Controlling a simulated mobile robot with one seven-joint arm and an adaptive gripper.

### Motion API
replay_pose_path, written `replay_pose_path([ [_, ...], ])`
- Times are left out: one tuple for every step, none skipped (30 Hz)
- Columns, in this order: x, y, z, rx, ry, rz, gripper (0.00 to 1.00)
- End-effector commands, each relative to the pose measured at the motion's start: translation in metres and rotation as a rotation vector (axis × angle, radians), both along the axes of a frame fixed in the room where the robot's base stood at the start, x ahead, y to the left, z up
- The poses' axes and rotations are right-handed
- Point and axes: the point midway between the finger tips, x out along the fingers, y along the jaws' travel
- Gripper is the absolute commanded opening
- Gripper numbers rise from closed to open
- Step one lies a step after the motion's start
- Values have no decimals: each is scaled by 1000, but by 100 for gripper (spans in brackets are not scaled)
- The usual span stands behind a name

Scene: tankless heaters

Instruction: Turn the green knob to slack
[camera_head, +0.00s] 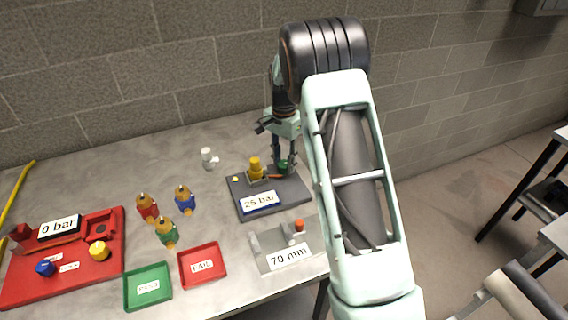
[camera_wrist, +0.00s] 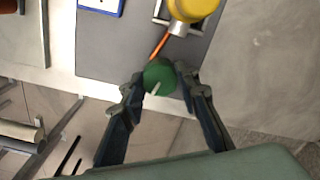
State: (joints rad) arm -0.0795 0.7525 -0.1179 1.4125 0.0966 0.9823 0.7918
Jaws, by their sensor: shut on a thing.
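The green knob (camera_wrist: 158,78) sits near the edge of a dark grey plate (camera_wrist: 120,50). It is round with a pale pointer line on its face. In the head view the green knob (camera_head: 284,166) is partly hidden by my gripper (camera_head: 283,160). In the wrist view my gripper (camera_wrist: 155,85) is shut on the knob, one finger on each side. An orange pointer or tube (camera_wrist: 160,46) runs from near the knob toward a yellow fitting (camera_wrist: 192,8). Any slack marking is not readable in these frames.
The dark plate carries a "25 bar" label (camera_head: 261,202). A "70 mm" fixture (camera_head: 270,262) stands in front of it. Red, blue and green fittings, small trays and a red "0 bar" board (camera_head: 112,250) lie to the left. A white fitting (camera_head: 207,157) stands behind.

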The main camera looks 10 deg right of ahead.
Motion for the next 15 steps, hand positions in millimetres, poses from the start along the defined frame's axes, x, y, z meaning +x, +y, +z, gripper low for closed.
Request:
replay_pose_path([
  [0,0,0,1,-1,43,5],
  [0,0,0,1,-1,72,5],
  [0,1,0,2,-1,110,5],
  [0,1,0,2,-1,138,5],
  [0,0,0,1,-1,166,5],
  [0,0,0,1,-1,204,5],
  [0,0,0,1,-1,232,5],
  [0,0,0,1,-1,261,5],
  [0,1,0,2,-2,299,5],
  [1,1,0,2,-2,327,5],
  [1,0,0,1,-3,356,5],
  [1,0,0,1,-2,394,5],
  [1,0,0,1,-2,423,5],
  [1,0,0,1,-2,451,5],
  [1,0,0,1,-2,489,5],
])
